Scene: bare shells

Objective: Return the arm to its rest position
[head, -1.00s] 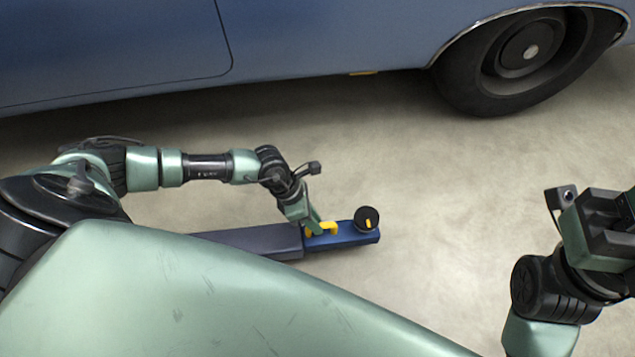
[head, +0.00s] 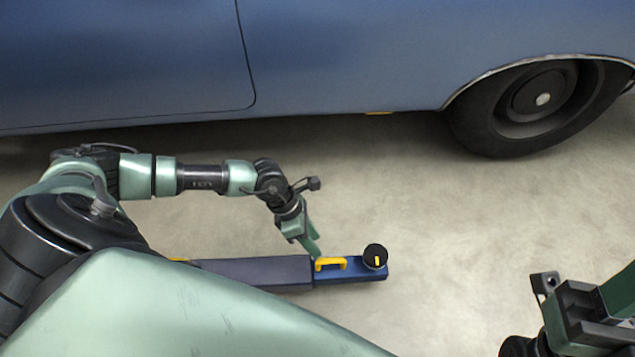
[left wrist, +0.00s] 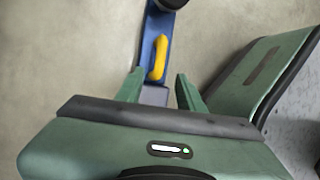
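My left gripper (head: 311,248) hangs just above and to the left of a yellow handle (head: 332,262) on a long low unit, dark grey at the left and blue at the right end (head: 350,275). In the left wrist view the two fingers (left wrist: 160,92) stand apart with nothing gripped. The handle (left wrist: 158,58) shows beyond the fingertips. My left arm reaches out bent from the left. My right gripper (head: 608,300) is partly in view at the lower right edge; its fingertips are cut off.
A black knob (head: 375,256) with a yellow mark sits on the blue end. A blue car (head: 330,60) with a dark wheel (head: 540,105) stands along the back. The concrete floor (head: 440,220) between the unit and the car is clear.

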